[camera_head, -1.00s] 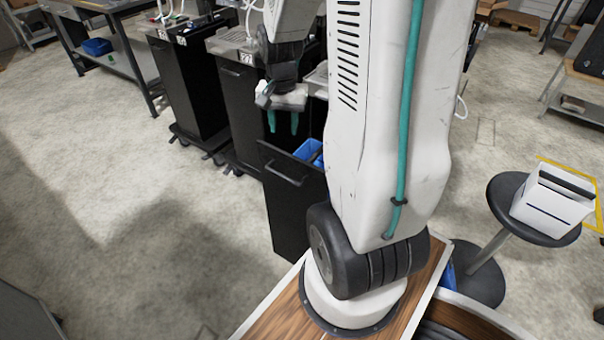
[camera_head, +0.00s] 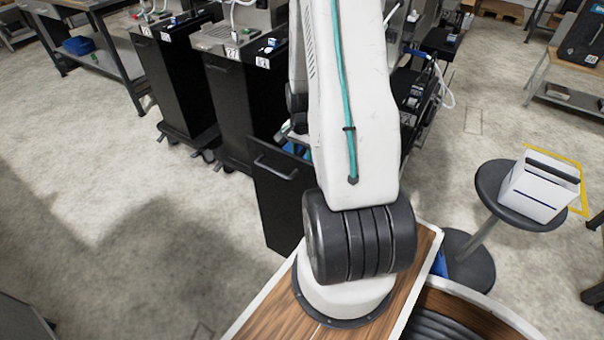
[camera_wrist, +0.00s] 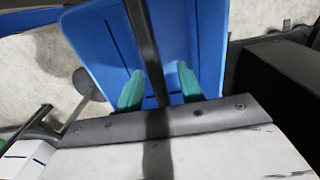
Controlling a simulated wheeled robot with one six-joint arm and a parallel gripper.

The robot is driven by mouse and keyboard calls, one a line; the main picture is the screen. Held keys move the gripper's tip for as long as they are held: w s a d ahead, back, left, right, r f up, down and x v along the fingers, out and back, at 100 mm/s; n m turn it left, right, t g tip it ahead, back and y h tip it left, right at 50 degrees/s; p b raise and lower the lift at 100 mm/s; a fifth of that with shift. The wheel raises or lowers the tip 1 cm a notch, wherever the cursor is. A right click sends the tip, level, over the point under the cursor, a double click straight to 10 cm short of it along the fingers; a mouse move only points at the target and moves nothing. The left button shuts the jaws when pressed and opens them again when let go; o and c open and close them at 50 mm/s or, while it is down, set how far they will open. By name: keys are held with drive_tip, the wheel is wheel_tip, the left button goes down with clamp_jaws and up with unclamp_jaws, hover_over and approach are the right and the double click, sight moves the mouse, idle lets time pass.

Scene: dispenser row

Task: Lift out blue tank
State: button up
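The blue tank (camera_wrist: 105,45) fills the upper middle of the wrist view, with a dark bar (camera_wrist: 146,45) crossing over it. In the head view a bit of blue tank (camera_head: 296,148) shows inside the pulled-out black drawer (camera_head: 280,195). My gripper (camera_wrist: 160,72) has two green fingers, seen in the wrist view. They stand apart, one on each side of the dark bar, with a visible gap at the right finger. Whether the left finger touches the bar is unclear.
More black dispenser cabinets (camera_head: 175,85) stand in a row to the left. At the right, a white box (camera_head: 541,186) sits on a round dark stool (camera_head: 490,190). A bench (camera_head: 100,55) with a blue bin (camera_head: 79,45) is at the far left. Floor in front is clear.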

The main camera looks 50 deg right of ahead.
drive_tip(key=shift+f, duration=0.5)
clamp_jaws()
idle(1.1)
